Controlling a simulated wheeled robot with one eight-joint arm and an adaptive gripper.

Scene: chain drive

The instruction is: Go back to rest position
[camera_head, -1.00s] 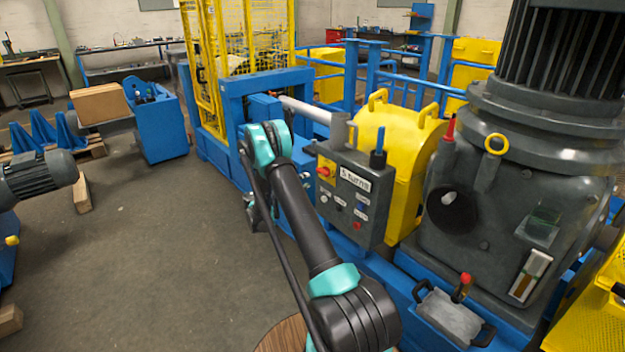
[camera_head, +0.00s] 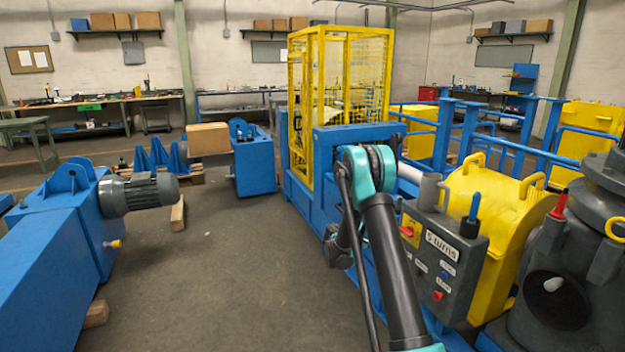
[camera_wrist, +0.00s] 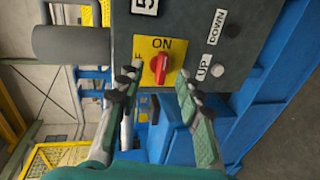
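My gripper (camera_wrist: 158,95) shows in the wrist view with its two fingers spread apart and nothing between the tips. It is in front of a dark grey control box (camera_head: 440,262). The red rotary switch (camera_wrist: 160,67) on its yellow ON plate appears between and just beyond the fingertips; I cannot tell for sure whether they touch. In the head view my arm reaches up from the bottom, bends at a teal joint, and the gripper end hangs left of the box, partly hidden behind the arm.
The box carries a "5 turns" label and UP and DOWN buttons (camera_wrist: 218,69). A yellow cover (camera_head: 500,225) and grey machine (camera_head: 560,290) stand to the right. A yellow cage (camera_head: 335,100) is behind. A motor (camera_head: 140,193) is at left. The floor (camera_head: 230,260) between is clear.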

